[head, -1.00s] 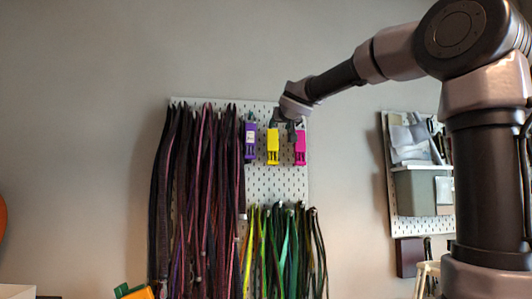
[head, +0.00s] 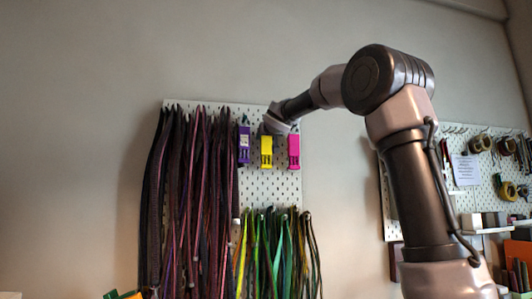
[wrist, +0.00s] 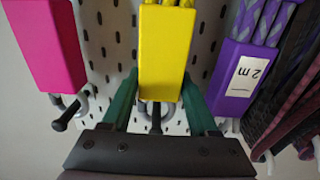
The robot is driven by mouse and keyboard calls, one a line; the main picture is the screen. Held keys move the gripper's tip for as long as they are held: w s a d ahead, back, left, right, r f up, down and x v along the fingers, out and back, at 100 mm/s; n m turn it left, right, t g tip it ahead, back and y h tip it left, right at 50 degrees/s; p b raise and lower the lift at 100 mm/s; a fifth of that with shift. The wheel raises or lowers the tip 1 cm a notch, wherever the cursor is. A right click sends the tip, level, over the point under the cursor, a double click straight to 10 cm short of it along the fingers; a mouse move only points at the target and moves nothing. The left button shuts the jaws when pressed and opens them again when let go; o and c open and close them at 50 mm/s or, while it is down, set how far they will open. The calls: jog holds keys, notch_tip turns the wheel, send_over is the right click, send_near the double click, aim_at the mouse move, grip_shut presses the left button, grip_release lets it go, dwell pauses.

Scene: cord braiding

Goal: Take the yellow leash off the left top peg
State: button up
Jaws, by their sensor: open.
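The yellow leash's block (head: 266,146) hangs on the pegboard between a purple block (head: 244,144) and a pink block (head: 293,150), so it is the middle of the three in the head view. My gripper (head: 268,130) is at the top of the yellow block. In the wrist view, which looks upside down, the yellow block (wrist: 166,55) lies between the two green fingers of my open gripper (wrist: 160,90). A metal peg shows at the block's end, near my palm. I cannot tell whether the fingers touch the block.
The pink block (wrist: 48,42) and purple block (wrist: 238,78) flank the fingers closely. Dark braided cords (head: 185,200) hang at the left of the pegboard (head: 262,190), green and yellow cords (head: 280,250) below. Another pegboard (head: 470,165) with tools stands at the right.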

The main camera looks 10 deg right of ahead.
grip_shut()
dwell(1.4)
